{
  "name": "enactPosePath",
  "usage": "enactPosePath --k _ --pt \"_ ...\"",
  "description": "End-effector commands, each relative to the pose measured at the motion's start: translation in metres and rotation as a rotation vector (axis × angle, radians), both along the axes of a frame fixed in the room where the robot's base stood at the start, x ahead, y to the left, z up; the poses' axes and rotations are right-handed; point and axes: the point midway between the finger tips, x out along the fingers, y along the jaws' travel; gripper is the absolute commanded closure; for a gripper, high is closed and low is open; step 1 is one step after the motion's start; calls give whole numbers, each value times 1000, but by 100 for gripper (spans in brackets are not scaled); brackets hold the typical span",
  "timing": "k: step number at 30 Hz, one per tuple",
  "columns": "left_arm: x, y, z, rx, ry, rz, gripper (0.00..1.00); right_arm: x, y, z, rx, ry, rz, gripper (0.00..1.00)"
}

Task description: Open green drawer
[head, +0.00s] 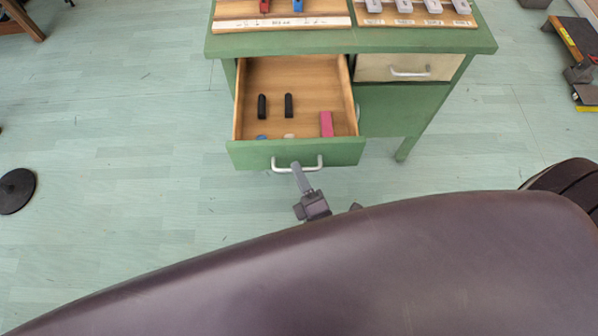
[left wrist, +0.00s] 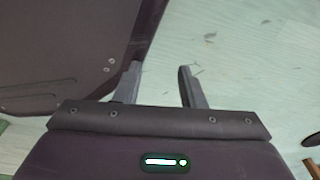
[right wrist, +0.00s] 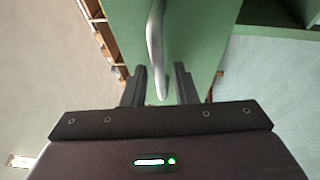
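The green drawer (head: 340,153) of the green desk is pulled well out in the head view, its wooden inside showing. Its curved metal handle (head: 320,161) is on the front face. My right gripper (head: 302,178) is at that handle. In the right wrist view the handle (right wrist: 155,40) reaches down between the two fingers of my right gripper (right wrist: 161,75); the fingers stand apart, with a visible gap beside the bar. My left gripper (left wrist: 158,75) is open and empty over the floor in the left wrist view; it is not seen in the head view.
The drawer holds two black items (head: 262,106), a pink block (head: 326,124) and small blue and white things. A cream drawer (head: 378,68) beside it is shut. A black disc base (head: 16,190) stands left.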

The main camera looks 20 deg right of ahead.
Motion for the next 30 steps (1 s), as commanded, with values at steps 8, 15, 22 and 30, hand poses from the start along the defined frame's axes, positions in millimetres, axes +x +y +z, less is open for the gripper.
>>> enactPosePath --k 8,15,22,30 --pt "0 0 0 0 0 1 64 0 0 0 0 0 0 67" --pt "2 0 -1 0 1 1 64 -22 -3 -5 -2 4 1 67" --pt "13 -3 1 -3 -13 1 64 -60 -7 -12 0 3 1 67" --pt "17 -4 3 -2 -11 1 64 -77 -9 -13 0 0 0 67"
